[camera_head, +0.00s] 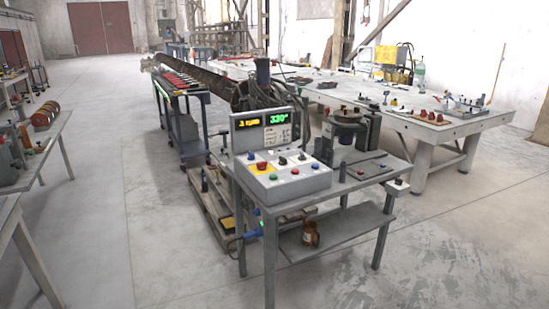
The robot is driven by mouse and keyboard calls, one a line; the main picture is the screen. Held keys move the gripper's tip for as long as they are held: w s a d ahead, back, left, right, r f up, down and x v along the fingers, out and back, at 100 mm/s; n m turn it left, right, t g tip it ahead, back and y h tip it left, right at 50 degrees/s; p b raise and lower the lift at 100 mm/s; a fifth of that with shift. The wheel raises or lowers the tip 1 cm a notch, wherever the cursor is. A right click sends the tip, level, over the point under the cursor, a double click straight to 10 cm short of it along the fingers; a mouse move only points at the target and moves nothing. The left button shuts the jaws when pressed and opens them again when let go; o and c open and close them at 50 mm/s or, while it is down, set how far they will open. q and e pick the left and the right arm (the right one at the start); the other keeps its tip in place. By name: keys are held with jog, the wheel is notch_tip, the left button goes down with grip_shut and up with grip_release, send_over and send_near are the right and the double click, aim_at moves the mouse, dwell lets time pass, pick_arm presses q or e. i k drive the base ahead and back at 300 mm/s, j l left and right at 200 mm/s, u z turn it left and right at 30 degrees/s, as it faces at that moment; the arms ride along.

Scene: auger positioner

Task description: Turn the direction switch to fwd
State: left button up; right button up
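A grey control box (291,189) with a sloped front stands on a metal table. Its upright display panel (265,133) shows yellow characters and a green "330°". Several buttons and dark knobs sit on the sloped face, among them a dark switch (283,161) and another dark knob (302,157). The labels are too small to read, so I cannot tell which is the direction switch or where it points. Neither of my grippers is in view.
The metal table (350,187) has a lower shelf (335,235) with a brown jar (310,233). A machine with a long auger (205,80) runs behind it. A large white table (475,126) stands at the right.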

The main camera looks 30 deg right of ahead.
aim_at(283, 160)
jog(key=z, duration=1.65)
jog(key=i, duration=0.6)
jog(key=i+j, duration=0.15)
jog(key=i, duration=0.45)
